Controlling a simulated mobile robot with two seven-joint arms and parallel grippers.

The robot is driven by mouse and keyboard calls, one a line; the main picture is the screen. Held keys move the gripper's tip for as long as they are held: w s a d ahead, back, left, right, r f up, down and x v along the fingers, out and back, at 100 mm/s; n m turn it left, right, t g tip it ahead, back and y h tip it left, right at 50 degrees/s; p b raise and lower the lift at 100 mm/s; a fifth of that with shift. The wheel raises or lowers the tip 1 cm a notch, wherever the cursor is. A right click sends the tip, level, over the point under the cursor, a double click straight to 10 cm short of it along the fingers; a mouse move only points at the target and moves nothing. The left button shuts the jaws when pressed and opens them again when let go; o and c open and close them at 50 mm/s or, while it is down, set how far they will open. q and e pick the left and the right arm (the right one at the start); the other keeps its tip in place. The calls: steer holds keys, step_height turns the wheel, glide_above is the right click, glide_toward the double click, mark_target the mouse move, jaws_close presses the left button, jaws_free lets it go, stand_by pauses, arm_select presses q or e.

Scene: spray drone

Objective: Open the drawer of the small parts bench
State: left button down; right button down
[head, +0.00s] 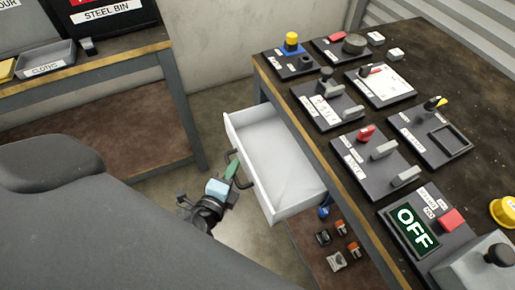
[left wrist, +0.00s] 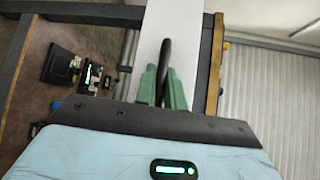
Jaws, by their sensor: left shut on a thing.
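The white drawer (head: 285,165) of the small parts bench (head: 330,172) stands pulled out to the left, and its inside looks empty. A dark bar handle (head: 238,168) is on its front. My left gripper (head: 231,170), with green fingers, is shut on this handle. In the left wrist view the green fingers (left wrist: 161,88) close on the dark handle (left wrist: 166,55) in front of the white drawer front (left wrist: 187,48). My right gripper is in neither view.
Several control panels, one with an OFF sign (head: 414,228), cover the bench top. Small parts lie on the shelf (head: 310,262) below the drawer. Another bench (head: 110,62) with a grey tray (head: 45,57) stands at the left. Bare floor lies between the benches.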

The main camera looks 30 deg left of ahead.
arm_select(q)
steer(key=s+a, duration=0.1)
steer(key=s, duration=0.1)
steer(key=s+a+b, duration=0.1)
steer(key=s+a, duration=0.1)
steer(key=shift+s+a+b, duration=0.25)
steer(key=shift+s+b, duration=0.05)
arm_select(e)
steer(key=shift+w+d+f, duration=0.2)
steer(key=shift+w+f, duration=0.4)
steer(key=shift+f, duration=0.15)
arm_select(q)
steer(key=c, duration=1.5)
jaws_free()
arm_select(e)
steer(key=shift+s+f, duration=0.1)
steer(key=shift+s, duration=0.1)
